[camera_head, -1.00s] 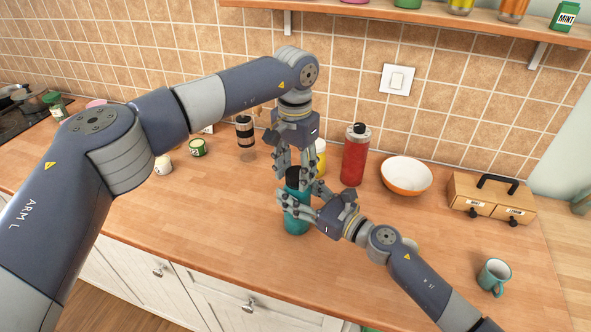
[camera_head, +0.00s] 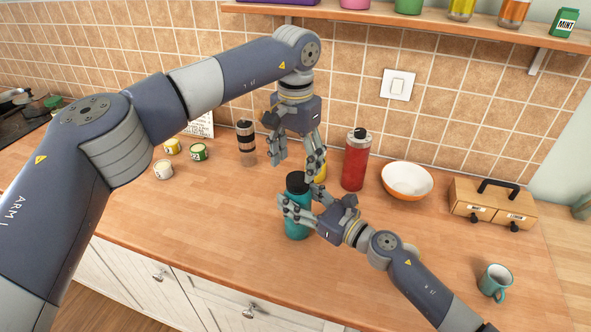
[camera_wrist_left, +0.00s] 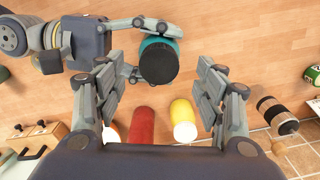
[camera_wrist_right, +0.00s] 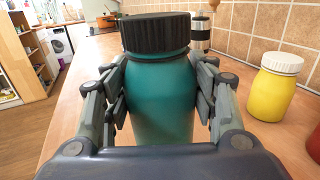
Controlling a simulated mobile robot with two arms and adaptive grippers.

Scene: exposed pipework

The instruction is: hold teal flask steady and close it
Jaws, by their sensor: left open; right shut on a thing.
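The teal flask (camera_head: 297,222) stands upright on the wooden counter with a black ribbed lid (camera_head: 297,183) on its top. My right gripper (camera_head: 300,208) is shut around the flask's body from the right; in the right wrist view the fingers press both sides of the flask (camera_wrist_right: 162,100) below the lid (camera_wrist_right: 156,33). My left gripper (camera_head: 295,170) is open and empty, pointing down above and slightly behind the flask. In the left wrist view the lid (camera_wrist_left: 158,63) shows from above, between and beyond the open fingers, clear of them. Whether the lid is fully tight I cannot tell.
Behind the flask stand a red bottle (camera_head: 355,160) and a yellow bottle (camera_wrist_right: 272,88). A black-banded jar (camera_head: 246,143) and small tins (camera_head: 198,152) stand to the left. A bowl (camera_head: 407,180), drawer box (camera_head: 492,203) and teal mug (camera_head: 495,282) are right. The front counter is clear.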

